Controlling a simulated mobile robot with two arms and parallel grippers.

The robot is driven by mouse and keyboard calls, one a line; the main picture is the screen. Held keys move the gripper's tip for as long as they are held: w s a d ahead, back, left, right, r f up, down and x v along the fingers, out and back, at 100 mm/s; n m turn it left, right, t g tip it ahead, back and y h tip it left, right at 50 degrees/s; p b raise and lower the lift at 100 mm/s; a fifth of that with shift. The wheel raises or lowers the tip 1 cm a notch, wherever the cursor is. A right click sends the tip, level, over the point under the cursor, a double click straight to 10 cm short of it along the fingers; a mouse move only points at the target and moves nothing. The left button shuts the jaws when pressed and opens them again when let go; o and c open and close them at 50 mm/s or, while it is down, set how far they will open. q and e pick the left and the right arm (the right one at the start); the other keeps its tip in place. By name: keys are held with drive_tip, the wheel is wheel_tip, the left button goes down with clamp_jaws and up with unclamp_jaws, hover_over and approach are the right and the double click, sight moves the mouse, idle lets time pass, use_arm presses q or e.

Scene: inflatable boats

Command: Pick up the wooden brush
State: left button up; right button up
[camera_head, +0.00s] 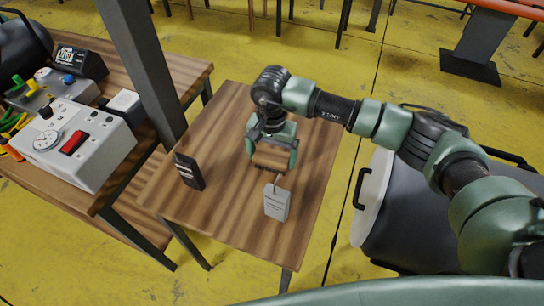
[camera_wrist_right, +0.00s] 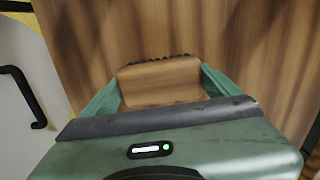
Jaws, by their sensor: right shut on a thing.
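The wooden brush (camera_head: 271,157) is a light brown block with dark bristles along its lower edge. It is between the fingers of my right gripper (camera_head: 272,160), which is shut on it above the wooden table (camera_head: 232,228). In the right wrist view the brush (camera_wrist_right: 160,80) shows between the two green fingers of my right gripper (camera_wrist_right: 158,84), with its dark bristles at the far edge. I cannot tell whether the bristles touch the tabletop. My left gripper is not in view.
A grey box (camera_head: 277,203) stands on the table just in front of the brush. A black box (camera_head: 188,171) stands to the left.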

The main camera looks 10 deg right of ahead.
sight(272, 155)
wheel_tip(272, 155, up, 20)
drive_tip(key=b, duration=0.3)
